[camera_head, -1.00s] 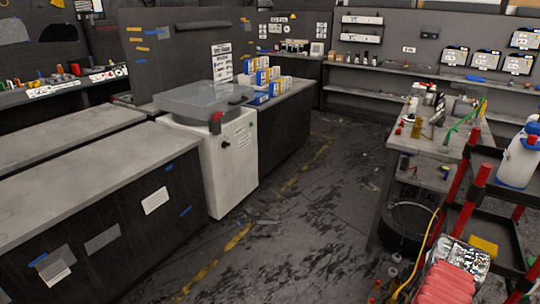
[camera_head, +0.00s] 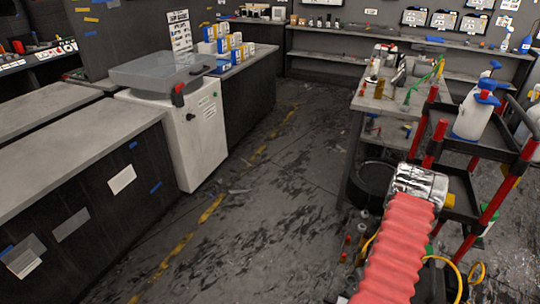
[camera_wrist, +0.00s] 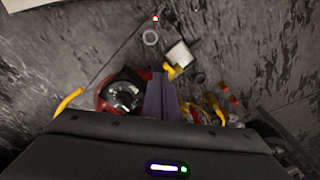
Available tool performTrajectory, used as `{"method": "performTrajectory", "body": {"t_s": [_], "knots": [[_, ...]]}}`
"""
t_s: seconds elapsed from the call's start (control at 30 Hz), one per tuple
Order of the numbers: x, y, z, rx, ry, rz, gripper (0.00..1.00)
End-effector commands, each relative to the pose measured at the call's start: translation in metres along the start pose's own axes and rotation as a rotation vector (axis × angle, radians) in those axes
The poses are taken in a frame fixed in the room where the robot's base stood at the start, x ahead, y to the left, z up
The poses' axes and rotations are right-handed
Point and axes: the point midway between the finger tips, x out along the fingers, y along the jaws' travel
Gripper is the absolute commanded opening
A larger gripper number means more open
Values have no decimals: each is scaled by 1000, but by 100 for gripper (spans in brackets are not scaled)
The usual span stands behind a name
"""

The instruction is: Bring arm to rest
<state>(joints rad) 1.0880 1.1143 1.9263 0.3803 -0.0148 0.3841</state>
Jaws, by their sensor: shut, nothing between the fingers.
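My gripper (camera_wrist: 161,82) shows in the wrist view, its two dark purplish fingers together with nothing between them. It hangs over dark, streaked floor and small clutter, touching nothing that I can make out. In the head view a red ribbed sleeve (camera_head: 398,245) with a silver foil-like end (camera_head: 420,180) rises from the bottom right; it appears to be part of my arm. My gripper cannot be made out in the head view.
A cart (camera_head: 500,160) with red posts and a spray bottle (camera_head: 475,112) stands close on the right. A workbench (camera_head: 385,100) is behind it. A white machine (camera_head: 195,135) and a grey-topped counter (camera_head: 75,165) line the left. The aisle floor (camera_head: 245,220) between is mostly clear.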

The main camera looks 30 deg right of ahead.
Motion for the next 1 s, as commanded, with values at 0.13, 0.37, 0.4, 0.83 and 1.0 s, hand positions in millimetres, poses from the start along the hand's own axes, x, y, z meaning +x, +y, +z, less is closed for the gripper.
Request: {"method": "performTrajectory", "body": {"t_s": [0.13,0.37,0.4,0.83,1.0], "knots": [[-41,-20,21,-127,-56,-2,0],[-101,-44,52,-309,-119,-5,0],[-112,-48,58,-339,-128,-5,0],[-222,-72,119,-657,-186,-12,0],[-263,-75,144,-775,-194,-15,0]]}}
